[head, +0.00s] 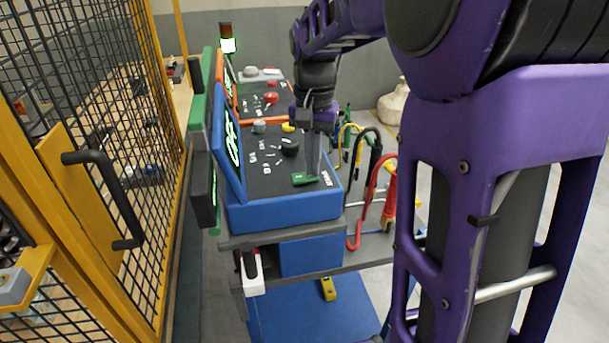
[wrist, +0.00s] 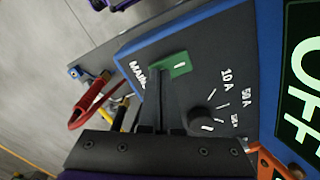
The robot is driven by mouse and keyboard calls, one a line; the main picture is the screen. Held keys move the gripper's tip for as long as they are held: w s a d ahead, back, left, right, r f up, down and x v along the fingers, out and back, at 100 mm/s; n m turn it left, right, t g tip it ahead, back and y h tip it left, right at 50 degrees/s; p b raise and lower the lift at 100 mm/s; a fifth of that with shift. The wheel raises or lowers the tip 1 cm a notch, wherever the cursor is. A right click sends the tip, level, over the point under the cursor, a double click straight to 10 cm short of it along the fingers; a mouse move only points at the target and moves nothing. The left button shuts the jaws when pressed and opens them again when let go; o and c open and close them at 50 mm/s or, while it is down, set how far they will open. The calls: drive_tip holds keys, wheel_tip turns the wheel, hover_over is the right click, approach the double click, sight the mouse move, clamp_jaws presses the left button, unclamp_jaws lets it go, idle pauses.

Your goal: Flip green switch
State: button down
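The green switch (head: 304,179) is a small flat green block near the front right of the sloping black panel on the blue console (head: 285,212). In the wrist view the green switch (wrist: 180,62) shows beside white "MAIN" lettering. My gripper (head: 313,172) points down at the panel, with its fingertips right by the switch. In the wrist view my gripper's dark fingers (wrist: 160,76) lie close together and look shut, with their tips at the switch's near edge. I cannot tell whether they touch it. The lit screen (wrist: 303,75) reads "OFF".
A black knob (wrist: 200,120) stands on the same panel beside the fingers. A second, orange-edged console (head: 262,92) stands behind. Coloured cables (head: 372,185) hang on the right. A yellow mesh fence (head: 90,130) with a black handle runs along the left.

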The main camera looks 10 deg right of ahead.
wheel_tip(320, 180, up, 5)
drive_tip(key=p, duration=0.4)
drive_tip(key=shift+f, duration=0.15)
drive_tip(key=shift+r, duration=1.05)
